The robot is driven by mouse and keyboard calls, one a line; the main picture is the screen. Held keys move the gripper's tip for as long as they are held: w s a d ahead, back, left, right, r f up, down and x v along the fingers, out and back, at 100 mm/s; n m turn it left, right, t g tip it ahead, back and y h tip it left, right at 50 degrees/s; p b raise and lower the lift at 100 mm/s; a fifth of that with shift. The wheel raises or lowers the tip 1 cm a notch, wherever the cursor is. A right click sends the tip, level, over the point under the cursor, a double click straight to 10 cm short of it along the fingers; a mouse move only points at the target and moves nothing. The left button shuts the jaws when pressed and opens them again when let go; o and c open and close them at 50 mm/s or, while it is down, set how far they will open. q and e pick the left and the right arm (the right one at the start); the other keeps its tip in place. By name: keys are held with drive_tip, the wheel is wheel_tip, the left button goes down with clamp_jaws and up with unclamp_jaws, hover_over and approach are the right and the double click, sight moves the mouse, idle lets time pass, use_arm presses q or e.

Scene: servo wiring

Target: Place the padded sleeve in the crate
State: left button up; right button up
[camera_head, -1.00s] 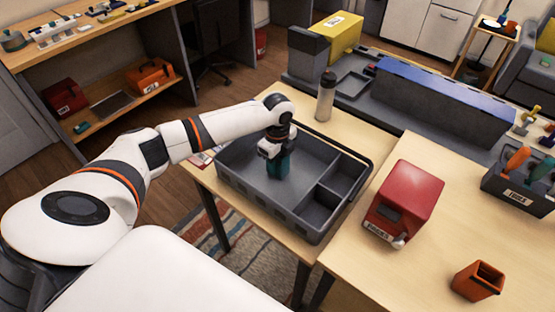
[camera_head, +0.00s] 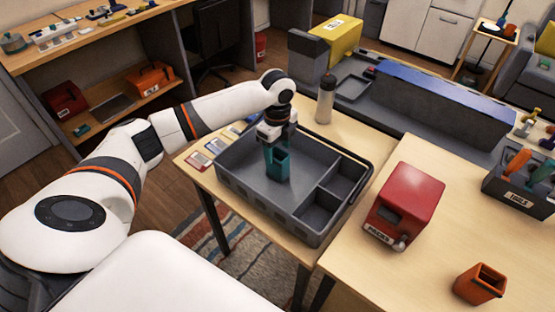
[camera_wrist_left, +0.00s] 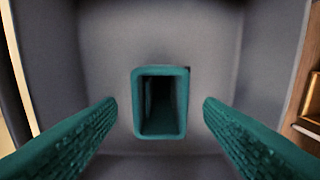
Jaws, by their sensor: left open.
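A teal padded sleeve (camera_head: 280,170), a hollow rectangular tube, stands upright in the large compartment of the grey crate (camera_head: 262,203). Its open top shows in the head view. In the left wrist view the sleeve (camera_wrist_left: 160,132) sits centred between the fingers, with a gap on each side. My left gripper (camera_head: 272,145) is over the crate, just behind and above the sleeve. Its teal ribbed fingers (camera_wrist_left: 160,125) are spread and do not touch the sleeve. My right gripper is not in view.
The crate has smaller compartments at its right side. A red machine (camera_head: 405,203) stands to its right, with an orange open holder (camera_head: 479,283) in front. A bottle (camera_head: 326,98) stands behind the crate. Cards (camera_head: 215,145) lie at its left.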

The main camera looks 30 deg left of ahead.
use_arm(q)
wheel_tip(320, 180, up, 6)
drive_tip(key=shift+f, duration=0.25)
idle(0.5)
